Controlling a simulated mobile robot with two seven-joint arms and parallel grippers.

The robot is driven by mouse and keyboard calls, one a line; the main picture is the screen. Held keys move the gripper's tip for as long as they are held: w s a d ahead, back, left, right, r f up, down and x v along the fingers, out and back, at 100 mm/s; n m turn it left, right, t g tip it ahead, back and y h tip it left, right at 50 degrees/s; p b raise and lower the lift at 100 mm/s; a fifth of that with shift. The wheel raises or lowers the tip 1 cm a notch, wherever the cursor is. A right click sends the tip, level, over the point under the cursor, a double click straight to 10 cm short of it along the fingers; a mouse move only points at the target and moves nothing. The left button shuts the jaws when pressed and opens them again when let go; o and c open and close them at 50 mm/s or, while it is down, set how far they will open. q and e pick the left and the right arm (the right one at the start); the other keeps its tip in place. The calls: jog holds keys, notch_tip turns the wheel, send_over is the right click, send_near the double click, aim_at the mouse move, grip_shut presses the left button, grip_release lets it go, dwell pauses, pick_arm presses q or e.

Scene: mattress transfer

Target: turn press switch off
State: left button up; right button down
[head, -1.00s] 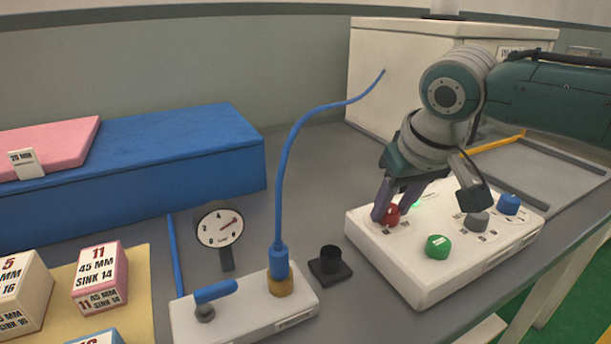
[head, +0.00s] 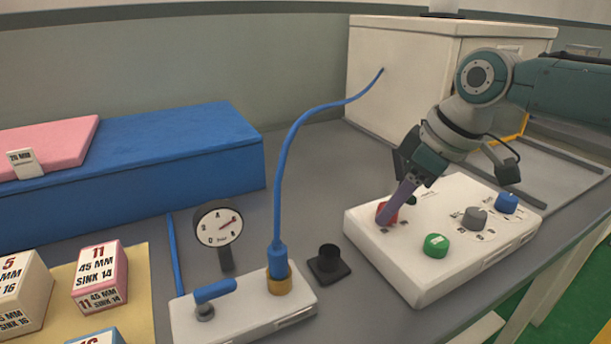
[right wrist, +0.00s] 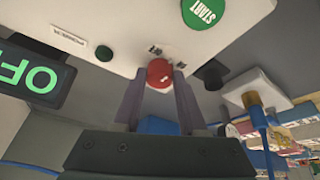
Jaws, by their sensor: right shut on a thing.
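The white control box (head: 410,265) stands on the grey table at the right. Its red knob (head: 383,210) is at the near left corner of the top. My right gripper (head: 390,214) points down at it, with its purple fingers shut on the knob. In the right wrist view the red knob (right wrist: 159,75) sits between the two fingertips. A dark display with green letters starting "OF" (right wrist: 38,78) shows there, partly cut off. A dark green lamp (right wrist: 103,53) is beside a label that seems to read POWER. My left gripper is not in view.
The box also carries a green START button (head: 436,245), a grey knob (head: 474,217) and a blue knob (head: 507,202). Left of it are a black socket (head: 329,260), a white valve block (head: 245,320) with a blue hose, and a gauge (head: 219,225).

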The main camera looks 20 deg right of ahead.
jog(key=shift+f+n+b, duration=0.2)
jog(key=shift+n+b, duration=0.2)
jog(key=shift+n, duration=0.1)
jog(key=n+b, duration=0.2)
jog(key=b, duration=0.1)
jog(key=n+g+y+b, duration=0.1)
jog(key=n+b, duration=0.2)
jog(key=n+g+y+b, duration=0.1)
jog(key=n+b, duration=0.1)
jog(key=b, duration=0.1)
jog(key=shift+w+d+n, duration=0.15)
jog(key=shift+w+n, duration=0.1)
jog(key=shift+n, duration=0.05)
jog(key=shift+r+n+g+b, duration=0.15)
jog(key=shift+n+g+b, duration=0.5)
jog(key=shift+b, duration=0.75)
jog(key=shift+n+y, duration=0.25)
jog(key=shift+y, duration=0.05)
jog(key=shift+c, duration=2.3)
grip_release()
jog(key=shift+r, duration=0.1)
